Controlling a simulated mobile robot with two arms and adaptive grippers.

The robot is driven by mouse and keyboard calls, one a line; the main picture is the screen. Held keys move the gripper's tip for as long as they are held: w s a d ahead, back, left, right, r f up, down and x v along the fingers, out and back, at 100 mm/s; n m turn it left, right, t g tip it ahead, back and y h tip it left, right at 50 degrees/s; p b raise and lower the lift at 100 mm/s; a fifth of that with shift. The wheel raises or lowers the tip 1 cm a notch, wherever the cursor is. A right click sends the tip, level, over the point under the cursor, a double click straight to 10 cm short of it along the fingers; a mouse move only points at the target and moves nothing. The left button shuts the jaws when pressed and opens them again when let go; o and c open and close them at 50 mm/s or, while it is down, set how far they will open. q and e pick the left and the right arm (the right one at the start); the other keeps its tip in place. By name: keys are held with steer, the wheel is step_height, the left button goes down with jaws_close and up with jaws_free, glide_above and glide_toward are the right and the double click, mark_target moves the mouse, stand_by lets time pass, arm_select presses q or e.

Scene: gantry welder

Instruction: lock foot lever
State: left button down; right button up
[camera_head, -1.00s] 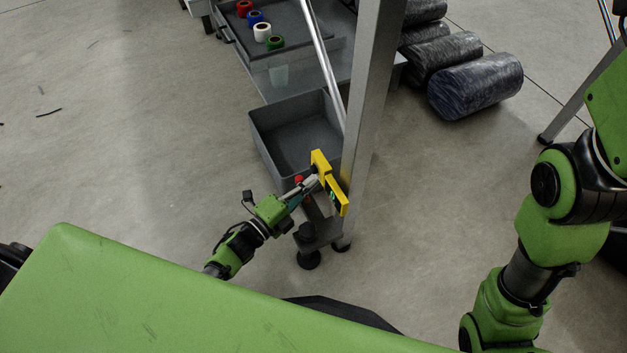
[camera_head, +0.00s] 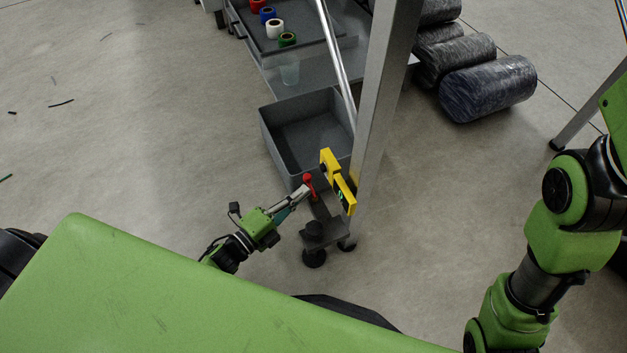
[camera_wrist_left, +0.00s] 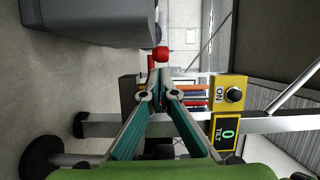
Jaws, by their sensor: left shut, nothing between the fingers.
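The foot lever shows as a red knob (camera_head: 308,181) on a short arm, low on the grey upright post (camera_head: 383,100). It also shows as a red ball (camera_wrist_left: 161,54) in the left wrist view. Below it is a dark foot bracket (camera_head: 322,232) with round pads. My left gripper (camera_head: 304,191) is shut and empty, its tips close beside the red knob; I cannot tell whether they touch. In the left wrist view the closed fingertips (camera_wrist_left: 161,92) lie just below the red ball. My right gripper is out of view.
A yellow control box (camera_head: 343,194) with a knob and a green display is fixed to the post, right of my fingertips. A grey bin (camera_head: 272,151) stands behind the lever. Dark rolls (camera_head: 488,88) lie at the back right. The floor at left is mostly clear.

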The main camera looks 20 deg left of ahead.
arm_select(q)
steer(key=v, duration=0.4)
steer(key=r+v, duration=0.1)
steer(key=v, duration=0.1)
steer(key=shift+w, duration=0.1)
stand_by(0.3)
